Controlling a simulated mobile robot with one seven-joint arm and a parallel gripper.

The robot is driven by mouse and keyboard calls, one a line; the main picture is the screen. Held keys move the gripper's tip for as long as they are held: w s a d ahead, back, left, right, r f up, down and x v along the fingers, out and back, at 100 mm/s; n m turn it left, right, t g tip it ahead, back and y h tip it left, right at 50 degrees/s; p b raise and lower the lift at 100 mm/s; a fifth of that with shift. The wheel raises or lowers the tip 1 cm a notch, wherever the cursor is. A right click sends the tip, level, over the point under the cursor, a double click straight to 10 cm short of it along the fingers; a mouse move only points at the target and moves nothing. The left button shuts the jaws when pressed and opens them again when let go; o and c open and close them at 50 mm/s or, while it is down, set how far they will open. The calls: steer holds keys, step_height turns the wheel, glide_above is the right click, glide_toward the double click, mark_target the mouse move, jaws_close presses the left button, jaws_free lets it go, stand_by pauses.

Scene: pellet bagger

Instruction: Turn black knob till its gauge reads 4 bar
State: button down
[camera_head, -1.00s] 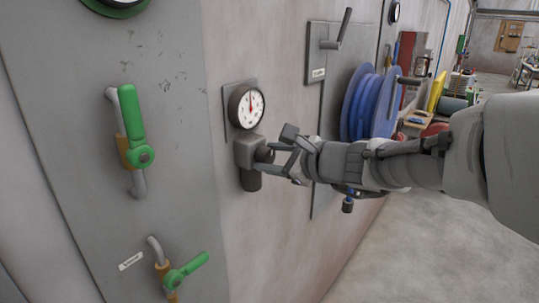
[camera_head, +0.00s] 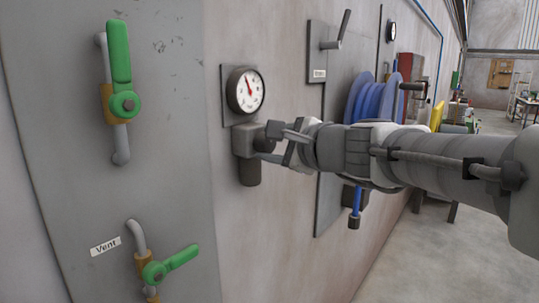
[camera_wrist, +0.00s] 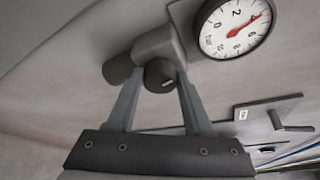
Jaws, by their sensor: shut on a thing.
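The black knob (camera_wrist: 160,76) sticks out of a grey regulator body (camera_wrist: 158,44) on the wall. My gripper (camera_wrist: 161,78) is shut on the knob, one finger on each side of it in the wrist view. In the head view my gripper (camera_head: 266,144) meets the regulator (camera_head: 245,141) from the right, and its fingers mostly hide the knob. The round white gauge (camera_head: 245,91) sits just above the regulator. In the wrist view the gauge (camera_wrist: 236,30) shows its red needle pointing up and right, close to the 4 mark; the exact reading is hard to tell.
A grey panel at the left carries two green-handled valves (camera_head: 120,60) (camera_head: 178,258), the lower beside a "Vent" label (camera_head: 105,246). A lever (camera_head: 338,32) and a blue hose reel (camera_head: 368,100) are on the wall beyond. Open floor lies at the right.

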stand_by(0.4)
steer(key=shift+c, duration=1.4)
jaws_free()
steer(key=p+v, duration=0.2)
steer(key=v, duration=1.5)
steer(key=shift+s+d, duration=0.15)
steer(key=shift+s, duration=0.05)
